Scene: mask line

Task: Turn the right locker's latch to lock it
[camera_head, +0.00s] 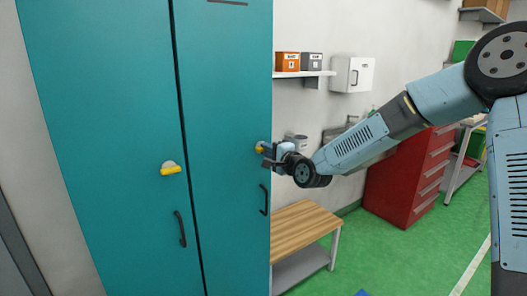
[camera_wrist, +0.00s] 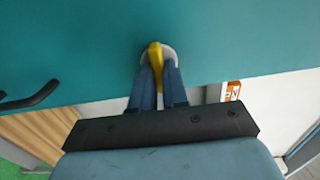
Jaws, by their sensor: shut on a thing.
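The right locker (camera_head: 228,100) is a teal door, shut, beside the left teal door. Its yellow latch (camera_head: 260,149) sits near the door's right edge, above a black handle (camera_head: 264,199). My gripper (camera_head: 268,152) is at this latch, coming from the right. In the wrist view, the two blue fingers (camera_wrist: 158,88) are closed on the yellow latch (camera_wrist: 155,55), one on each side. A pale round plate (camera_wrist: 170,54) shows behind the latch. In the head view my fingers partly hide the latch, so its exact angle there is hard to tell.
The left locker (camera_head: 100,100) has its own yellow latch (camera_head: 171,170) and black handle (camera_head: 180,229). A wooden bench (camera_head: 305,225) stands right of the lockers, below my forearm. A red drawer cabinet (camera_head: 405,180) and a wall shelf (camera_head: 303,74) are further right.

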